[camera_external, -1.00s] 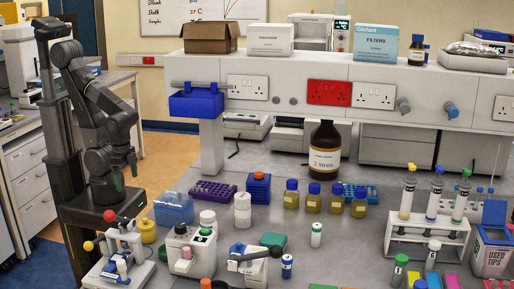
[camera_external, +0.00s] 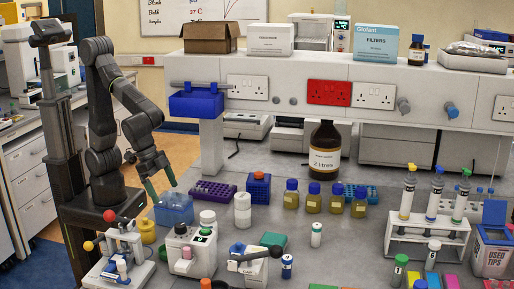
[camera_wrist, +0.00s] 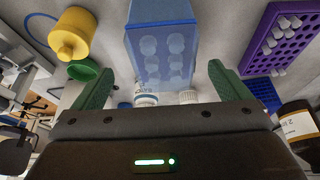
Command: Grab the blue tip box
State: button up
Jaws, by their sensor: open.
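The blue tip box (camera_external: 174,212) is a translucent pale-blue box with a bluer rim, standing on the bench's left side. In the wrist view the blue tip box (camera_wrist: 160,45) lies ahead, between the lines of the two fingers, with rounded shapes showing through its side. My gripper (camera_external: 161,184) is open and just above the box in the external view. In the wrist view my gripper's (camera_wrist: 163,82) green fingers are spread wide with nothing held between them. I cannot tell whether the fingers touch the box.
A purple rack (camera_external: 212,192) stands right of the box, with a small blue rack (camera_external: 259,187) beyond it. A yellow container (camera_external: 147,231) is close on the left. A white device (camera_external: 190,250) stands in front. A blue bin (camera_external: 196,104) hangs from the shelf above.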

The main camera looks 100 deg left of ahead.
aim_at(170, 197)
jog(key=x, duration=0.5)
jog(key=shift+w+a+f+p, duration=0.25)
jog(key=shift+w+p, duration=0.1)
jog(key=shift+p, duration=0.05)
jog(key=shift+w+f, duration=0.2)
jog(key=shift+f, duration=0.3)
jog(key=shift+f+b, duration=0.2)
jog(key=shift+b, duration=0.15)
jog(key=c, duration=1.2)
